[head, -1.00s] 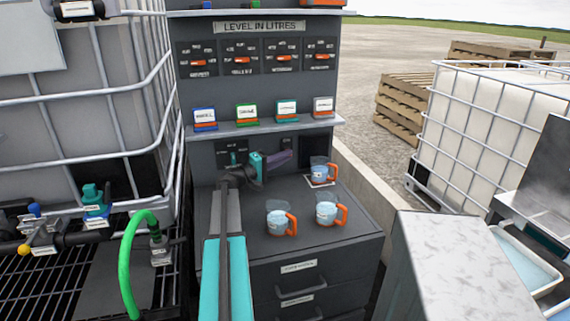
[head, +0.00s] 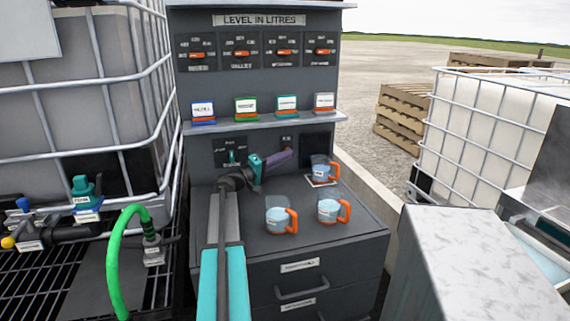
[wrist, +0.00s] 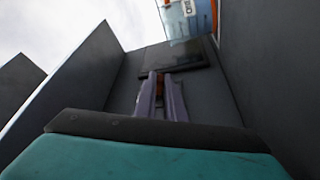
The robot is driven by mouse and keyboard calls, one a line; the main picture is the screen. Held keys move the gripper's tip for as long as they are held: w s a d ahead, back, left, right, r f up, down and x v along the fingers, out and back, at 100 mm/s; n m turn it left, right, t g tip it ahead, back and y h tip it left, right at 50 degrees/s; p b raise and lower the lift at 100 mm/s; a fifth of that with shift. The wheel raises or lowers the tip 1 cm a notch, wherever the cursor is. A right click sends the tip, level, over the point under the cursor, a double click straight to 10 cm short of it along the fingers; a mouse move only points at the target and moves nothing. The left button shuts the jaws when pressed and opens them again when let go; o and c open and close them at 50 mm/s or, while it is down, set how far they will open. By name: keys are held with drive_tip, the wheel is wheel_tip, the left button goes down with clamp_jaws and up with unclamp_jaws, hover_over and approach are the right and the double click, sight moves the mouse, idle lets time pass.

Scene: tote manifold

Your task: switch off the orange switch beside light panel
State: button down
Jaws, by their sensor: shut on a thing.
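The orange switch (head: 287,139) is on the dark back wall of the bench, below the shelf, and only a small part of it shows. A dark panel (head: 317,148), which looks like the light panel, is just right of it and appears unlit. My gripper (head: 290,153), with purple fingers, reaches up to the switch from the left. In the wrist view, my gripper (wrist: 161,86) has its fingers close together with the orange switch (wrist: 159,82) between their tips. The dark panel (wrist: 175,65) is behind them. The fingers hide the switch's exact position.
Several measuring jugs with orange handles, including one (head: 280,215) at the front, stand on the bench (head: 350,225) right of my arm. A shelf (head: 265,127) with labelled blocks overhangs the switch. A teal dial (head: 232,156) is left of my gripper.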

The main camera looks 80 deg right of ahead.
drive_tip(key=shift+w+r, duration=0.1)
idle(0.3)
drive_tip(key=c, duration=1.8)
unclamp_jaws()
drive_tip(key=shift+c, duration=0.2)
drive_tip(key=s+a+r, duration=0.1)
drive_tip(key=a+r, duration=0.1)
drive_tip(key=a, duration=0.6)
drive_tip(key=s+a+r+b, duration=0.1)
drive_tip(key=a+r, duration=0.1)
drive_tip(key=a, duration=0.5)
drive_tip(key=shift+s+a+r, duration=0.15)
drive_tip(key=shift+a+r, duration=0.25)
